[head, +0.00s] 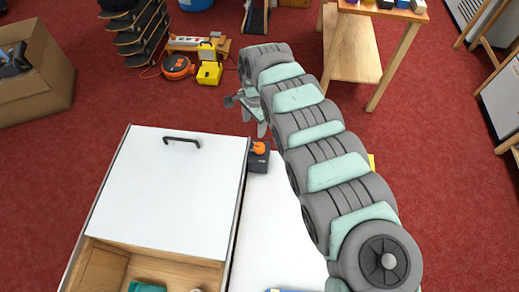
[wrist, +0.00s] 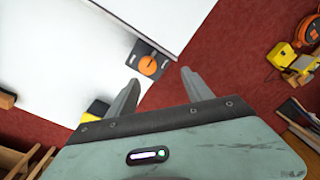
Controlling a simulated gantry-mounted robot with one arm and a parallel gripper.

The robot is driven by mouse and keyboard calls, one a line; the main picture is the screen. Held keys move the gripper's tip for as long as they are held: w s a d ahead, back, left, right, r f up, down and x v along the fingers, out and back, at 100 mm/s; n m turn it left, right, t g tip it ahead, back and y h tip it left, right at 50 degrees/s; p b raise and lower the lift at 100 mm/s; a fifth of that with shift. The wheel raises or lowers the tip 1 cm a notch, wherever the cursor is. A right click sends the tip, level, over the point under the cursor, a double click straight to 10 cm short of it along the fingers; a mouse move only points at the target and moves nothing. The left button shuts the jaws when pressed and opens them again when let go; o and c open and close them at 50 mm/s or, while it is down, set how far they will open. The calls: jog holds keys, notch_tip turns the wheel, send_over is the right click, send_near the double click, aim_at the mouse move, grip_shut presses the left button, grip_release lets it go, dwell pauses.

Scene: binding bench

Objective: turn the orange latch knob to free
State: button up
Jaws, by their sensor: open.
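The orange latch knob (head: 259,147) sits on a small dark block (head: 258,163) beside the right edge of the white panel with the black handle. In the wrist view the orange knob (wrist: 148,66) is round with a bar across it, on its dark plate (wrist: 154,57). My gripper (head: 254,117) is open and above the far side of the knob in the head view. In the wrist view my gripper (wrist: 155,82) has its two fingertips apart, with the knob just beyond and between them. Nothing shows between the fingers, and they appear clear of the knob.
The white sliding panel (head: 170,190) with a black handle (head: 182,139) covers part of a wooden box, which is open at the front. A yellow object (wrist: 97,108) shows near the left finger. Red floor surrounds the bench.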

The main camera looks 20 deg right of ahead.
aim_at(259, 146)
jog(key=shift+g, duration=0.4)
jog(key=f, duration=0.3)
jog(key=s+f+b, duration=0.1)
jog(key=f, duration=0.3)
jog(key=s+d+f+b, duration=0.1)
jog(key=f, duration=0.3)
jog(key=shift+r, duration=0.1)
grip_shut()
